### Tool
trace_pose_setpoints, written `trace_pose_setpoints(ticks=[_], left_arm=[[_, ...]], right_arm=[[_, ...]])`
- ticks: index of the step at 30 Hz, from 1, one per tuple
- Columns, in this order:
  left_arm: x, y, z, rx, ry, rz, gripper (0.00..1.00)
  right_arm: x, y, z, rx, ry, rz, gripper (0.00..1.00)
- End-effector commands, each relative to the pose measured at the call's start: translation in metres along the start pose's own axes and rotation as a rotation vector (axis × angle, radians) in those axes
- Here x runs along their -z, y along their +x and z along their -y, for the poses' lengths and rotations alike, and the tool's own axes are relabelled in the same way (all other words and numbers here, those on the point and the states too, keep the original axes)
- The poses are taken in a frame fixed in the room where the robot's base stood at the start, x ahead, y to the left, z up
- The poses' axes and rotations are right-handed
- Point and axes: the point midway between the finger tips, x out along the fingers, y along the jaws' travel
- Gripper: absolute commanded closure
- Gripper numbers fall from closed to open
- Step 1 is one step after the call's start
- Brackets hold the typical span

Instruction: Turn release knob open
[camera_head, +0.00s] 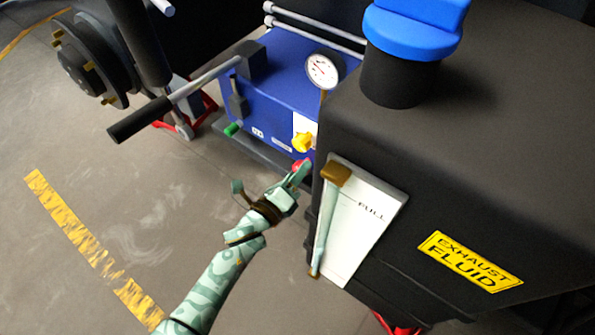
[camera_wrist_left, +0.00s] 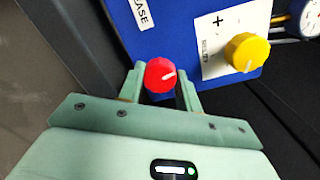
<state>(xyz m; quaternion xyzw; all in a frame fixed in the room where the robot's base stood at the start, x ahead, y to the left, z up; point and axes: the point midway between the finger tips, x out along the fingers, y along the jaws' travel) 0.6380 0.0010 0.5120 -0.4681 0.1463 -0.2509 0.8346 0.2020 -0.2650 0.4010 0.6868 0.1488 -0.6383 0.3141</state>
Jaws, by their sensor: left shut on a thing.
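The release knob is red with a pale pointer line and sits on the front of the blue unit (camera_head: 283,78). In the left wrist view the red knob (camera_wrist_left: 160,75) lies between the fingers of my left gripper (camera_wrist_left: 161,90), which is shut on it. The pointer line slants up to the right. In the head view my left gripper (camera_head: 296,176) reaches the red knob (camera_head: 300,165), which is partly hidden by the fingers. My right gripper is not in view.
A yellow relief knob (camera_wrist_left: 243,52) stands right of the red one, on a white plate. A black tank (camera_head: 455,165) with a blue cap (camera_head: 412,30) stands close on the right. A black-gripped lever (camera_head: 140,118) sticks out left. Open floor lies at lower left.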

Motion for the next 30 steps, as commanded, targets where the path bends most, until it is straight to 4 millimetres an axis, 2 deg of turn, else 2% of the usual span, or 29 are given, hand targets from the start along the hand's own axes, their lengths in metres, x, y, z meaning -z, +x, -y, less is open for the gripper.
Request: trace_pose_setpoints(ticks=[15, 18, 30], left_arm=[[-0.003, 0.0, 0.0, -0.016, -0.483, -0.012, 0.89], [-0.003, 0.0, 0.0, -0.019, -0.578, -0.014, 0.89], [-0.003, -0.001, -0.001, -0.031, -0.957, -0.025, 0.89]], right_arm=[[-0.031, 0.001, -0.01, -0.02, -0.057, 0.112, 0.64], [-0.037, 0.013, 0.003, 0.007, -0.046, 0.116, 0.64], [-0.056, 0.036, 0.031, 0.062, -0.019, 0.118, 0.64]])
